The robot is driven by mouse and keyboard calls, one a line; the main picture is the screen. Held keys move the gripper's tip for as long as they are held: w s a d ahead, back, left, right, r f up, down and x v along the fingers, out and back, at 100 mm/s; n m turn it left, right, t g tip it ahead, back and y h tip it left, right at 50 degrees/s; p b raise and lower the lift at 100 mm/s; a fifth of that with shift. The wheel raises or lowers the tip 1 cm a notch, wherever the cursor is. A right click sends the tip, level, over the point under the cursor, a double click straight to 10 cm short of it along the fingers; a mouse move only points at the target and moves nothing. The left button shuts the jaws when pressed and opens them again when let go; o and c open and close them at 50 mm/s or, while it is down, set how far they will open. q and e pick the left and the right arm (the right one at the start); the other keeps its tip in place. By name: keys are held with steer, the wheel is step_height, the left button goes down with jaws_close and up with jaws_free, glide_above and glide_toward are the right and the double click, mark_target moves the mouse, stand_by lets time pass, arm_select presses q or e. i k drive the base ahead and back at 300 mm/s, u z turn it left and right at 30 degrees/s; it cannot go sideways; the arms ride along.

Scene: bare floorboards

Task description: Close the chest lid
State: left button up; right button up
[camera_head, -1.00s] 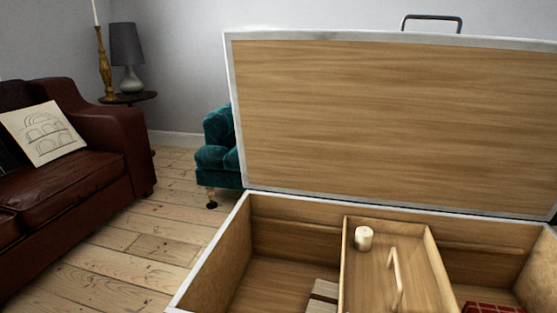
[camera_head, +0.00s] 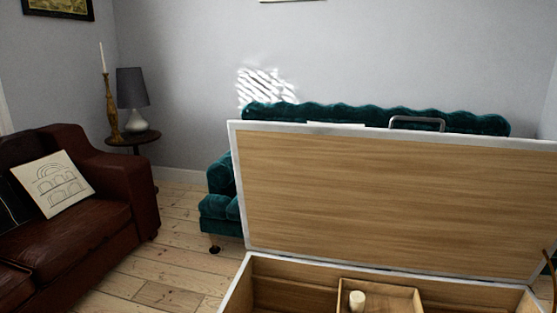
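The chest (camera_head: 243,281) stands in the lower right of the head view, with only its back part in frame. Its lid (camera_head: 390,205) is open and stands up at the back, showing its wood inner face with a pale rim. A metal handle (camera_head: 417,120) shows at the lid's top edge. Inside the chest is a wooden tray (camera_head: 400,291) with a small white candle-like object (camera_head: 357,300) in it. The chest's front is cut off by the bottom edge. Neither of my grippers is in view.
A teal sofa (camera_head: 222,207) stands behind the lid. A brown leather sofa (camera_head: 100,225) with a cushion (camera_head: 53,184) is at left. A side table (camera_head: 133,138) holds a lamp (camera_head: 132,95) and candlestick (camera_head: 109,110). Bare floorboards (camera_head: 185,262) lie between the brown sofa and chest.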

mark_target(480, 208)
steer(key=z, duration=0.75)
steer(key=i, duration=0.55)
steer(key=u, duration=1.25)
